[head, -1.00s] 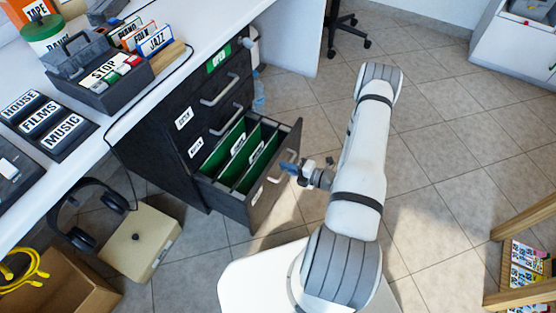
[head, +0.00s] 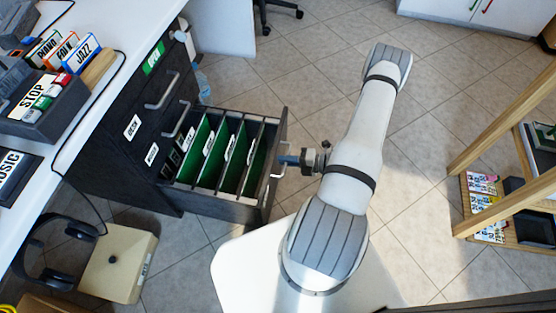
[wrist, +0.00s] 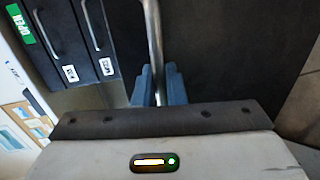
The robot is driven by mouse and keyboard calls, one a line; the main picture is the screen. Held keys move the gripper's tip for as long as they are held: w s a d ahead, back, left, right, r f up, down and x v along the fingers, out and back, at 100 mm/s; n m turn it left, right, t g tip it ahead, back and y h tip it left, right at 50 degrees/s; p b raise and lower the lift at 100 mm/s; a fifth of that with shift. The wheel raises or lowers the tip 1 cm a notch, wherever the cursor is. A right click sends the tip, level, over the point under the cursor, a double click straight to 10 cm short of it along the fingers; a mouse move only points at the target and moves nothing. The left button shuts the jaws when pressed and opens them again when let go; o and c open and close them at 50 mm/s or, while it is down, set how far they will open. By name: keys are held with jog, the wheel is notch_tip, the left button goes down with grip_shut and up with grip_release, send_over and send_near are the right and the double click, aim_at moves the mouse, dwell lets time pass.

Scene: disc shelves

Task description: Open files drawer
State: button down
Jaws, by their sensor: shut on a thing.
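The files drawer (head: 230,207) is the bottom drawer of a dark cabinet (head: 128,150). It is pulled well out and shows green hanging dividers (head: 232,160) with white tabs. My gripper (head: 285,160) is at the drawer's front, on its metal handle (head: 277,165). In the wrist view, the blue fingers (wrist: 158,85) are closed around the handle bar (wrist: 153,40). The drawer's front panel fills much of the wrist view. The two upper drawers, with handles (head: 162,92), are shut.
A white desk (head: 95,100) with sorting boxes stands over the cabinet. A beige box (head: 120,265) and headphones (head: 50,255) lie on the floor at lower left. A wooden shelf (head: 480,150) stands at right. The tiled floor beyond my arm is clear.

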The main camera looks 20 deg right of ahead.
jog(key=shift+d, duration=0.15)
jog(key=shift+w, duration=0.15)
jog(key=c, duration=1.6)
grip_release()
jog(key=p+v, duration=0.2)
jog(key=v, duration=0.5)
jog(key=shift+s+d, duration=0.25)
jog(key=shift+s, duration=0.05)
